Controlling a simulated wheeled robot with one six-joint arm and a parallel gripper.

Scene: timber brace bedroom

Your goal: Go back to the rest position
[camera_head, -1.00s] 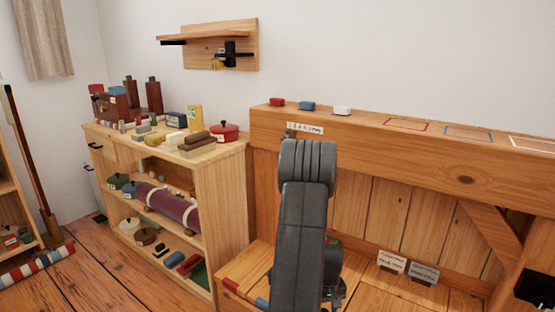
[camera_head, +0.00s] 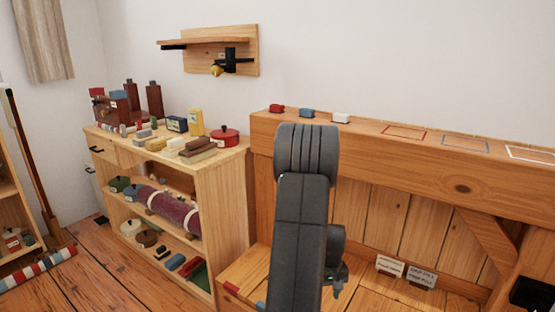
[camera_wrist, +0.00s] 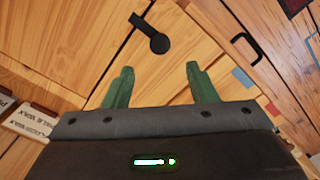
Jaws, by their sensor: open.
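My gripper (camera_wrist: 159,72) shows in the wrist view with its two green fingers apart and nothing between them. It faces a light wooden surface with a black latch-like piece (camera_wrist: 151,34) beyond the fingertips. In the head view, my dark grey arm stands in front of the wooden bench. A small part of my gripper (camera_head: 338,284) shows at the right of the arm, low over the bench, and the rest is hidden behind the arm.
A wooden shelf unit (camera_head: 226,190) loaded with small items stands at the left. Two label cards (camera_head: 421,277) stand on the bench. The wall above is mostly clear.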

